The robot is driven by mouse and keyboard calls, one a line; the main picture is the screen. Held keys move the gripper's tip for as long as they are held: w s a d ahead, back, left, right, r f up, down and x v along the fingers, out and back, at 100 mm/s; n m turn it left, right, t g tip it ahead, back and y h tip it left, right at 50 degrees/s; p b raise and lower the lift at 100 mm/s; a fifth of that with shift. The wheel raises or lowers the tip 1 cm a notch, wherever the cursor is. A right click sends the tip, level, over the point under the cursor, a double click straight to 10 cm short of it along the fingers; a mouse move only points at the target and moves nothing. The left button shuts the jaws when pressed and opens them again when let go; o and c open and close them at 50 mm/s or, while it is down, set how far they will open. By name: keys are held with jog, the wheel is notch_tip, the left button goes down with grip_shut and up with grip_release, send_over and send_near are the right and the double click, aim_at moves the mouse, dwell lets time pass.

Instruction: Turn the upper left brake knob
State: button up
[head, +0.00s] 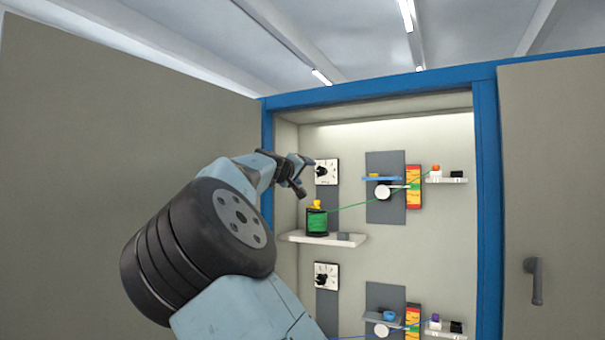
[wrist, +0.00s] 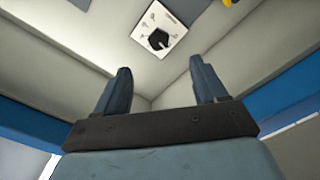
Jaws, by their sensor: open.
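The upper left brake knob (head: 321,172) is a black knob on a white square dial plate, on the cabinet's back wall. It also shows in the wrist view (wrist: 158,41), straight ahead of the fingers, with its pointer turned to one side. My gripper (head: 302,177) is just left of the knob in the head view and partly overlaps the dial plate's edge. In the wrist view my gripper (wrist: 162,82) has its two fingers wide apart with nothing between them. A gap to the knob shows there.
A green spool (head: 317,221) with a yellow top stands on a shelf (head: 295,238) below the knob; a green cable runs right from it. A second dial knob (head: 321,281) is lower down. The cabinet's blue frame (head: 486,200) and grey doors (head: 545,130) flank the opening.

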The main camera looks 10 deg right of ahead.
jog(key=s+d+f+m+g+y, duration=0.1)
jog(key=s+d+f+m+g, duration=0.15)
jog(key=d+f, duration=0.75)
jog(key=s+d+f+m+g+y, duration=0.15)
jog(key=d+f+g, duration=0.25)
jog(key=d+f, duration=0.5)
jog(key=s+d+f+g+y, duration=0.1)
jog(key=s+d+f+y, duration=0.3)
jog(key=s, duration=0.3)
jog(key=s+a+f+y, duration=0.1)
jog(key=s+a+f, duration=0.2)
jog(key=s, duration=1)
jog(key=s+a+f+g+y, duration=0.1)
jog(key=s+a, duration=0.5)
jog(key=s, duration=0.8)
jog(key=s+a+f+n+y, duration=0.1)
jog(key=s+a+f, duration=0.3)
jog(key=s, duration=0.9)
jog(key=shift+s+a+f+y, duration=0.15)
jog(key=shift+a+f+y, duration=0.2)
jog(key=shift+y, duration=0.2)
jog(key=shift+g, duration=0.25)
jog(key=shift+c, duration=0.2)
